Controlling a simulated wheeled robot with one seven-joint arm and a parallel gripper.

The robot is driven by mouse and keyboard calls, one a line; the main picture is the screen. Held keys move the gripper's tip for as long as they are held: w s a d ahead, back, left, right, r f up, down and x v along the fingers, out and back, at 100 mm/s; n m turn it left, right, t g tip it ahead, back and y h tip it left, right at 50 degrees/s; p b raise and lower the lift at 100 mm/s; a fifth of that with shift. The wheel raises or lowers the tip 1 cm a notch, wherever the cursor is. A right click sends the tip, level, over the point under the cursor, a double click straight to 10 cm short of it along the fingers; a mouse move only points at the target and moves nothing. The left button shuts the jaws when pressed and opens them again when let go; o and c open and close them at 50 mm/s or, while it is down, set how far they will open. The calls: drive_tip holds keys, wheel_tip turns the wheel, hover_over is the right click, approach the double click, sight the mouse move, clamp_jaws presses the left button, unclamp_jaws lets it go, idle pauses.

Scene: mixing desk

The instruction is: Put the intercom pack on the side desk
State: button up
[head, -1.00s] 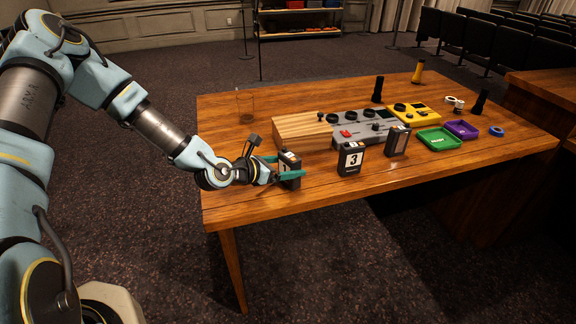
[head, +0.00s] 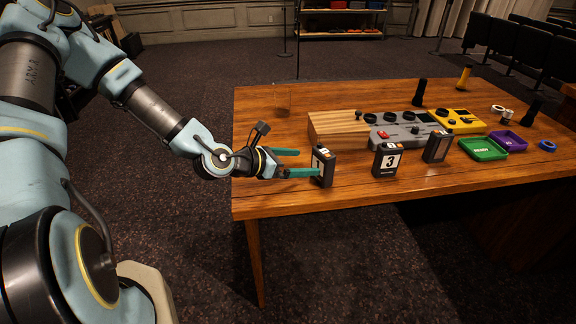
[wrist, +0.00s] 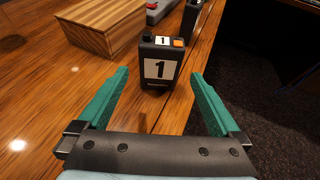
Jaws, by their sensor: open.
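A black intercom pack with a white "1" label (head: 322,166) stands upright near the front left edge of the wooden table (head: 275,195). It also shows in the wrist view (wrist: 158,68). My gripper (head: 309,162) is open, its teal fingers pointing at the pack. In the wrist view the pack stands at the far end of the gap between the fingertips (wrist: 159,74), with room on both sides. A pack marked "3" (head: 387,161) and another dark pack (head: 437,147) stand to its right.
A wooden block (head: 335,127), a grey console (head: 405,132) and a yellow unit (head: 455,120) sit behind the packs. A green tray (head: 483,150) and a purple tray (head: 507,142) lie to the right. A clear glass (head: 283,100) stands at the back left.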

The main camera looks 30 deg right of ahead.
drive_tip(key=a+f+m+y, duration=0.1)
drive_tip(key=a+m, duration=0.1)
drive_tip(key=a, duration=0.2)
drive_tip(key=w+a+f+m+y, duration=0.1)
drive_tip(key=a+m+y, duration=0.1)
drive_tip(key=a, duration=0.2)
drive_tip(key=w+a+f+m+y, duration=0.1)
drive_tip(key=a+m, duration=0.1)
drive_tip(key=a, duration=0.3)
drive_tip(key=shift+w+t+y, duration=0.25)
drive_tip(key=shift+t+y, duration=0.05)
drive_tip(key=shift+y, duration=0.1)
drive_tip(key=w+a+r+m+y, duration=0.1)
drive_tip(key=a+r+m+y, duration=0.15)
drive_tip(key=a, duration=0.45)
drive_tip(key=w+a+r+m+t+y, duration=0.1)
drive_tip(key=w+a+r+m+y, duration=0.2)
drive_tip(key=a, duration=0.4)
drive_tip(key=a+r+m+y, duration=0.1)
drive_tip(key=a+m+y, duration=0.1)
drive_tip(key=a+m, duration=0.35)
drive_tip(key=s+a+r+m, duration=0.2)
drive_tip(key=s+a+r, duration=0.1)
drive_tip(key=a+r, duration=0.3)
drive_tip(key=shift+s+a+r+y+b, duration=0.35)
drive_tip(key=shift+a+r+y, duration=0.1)
drive_tip(key=shift+r, duration=0.4)
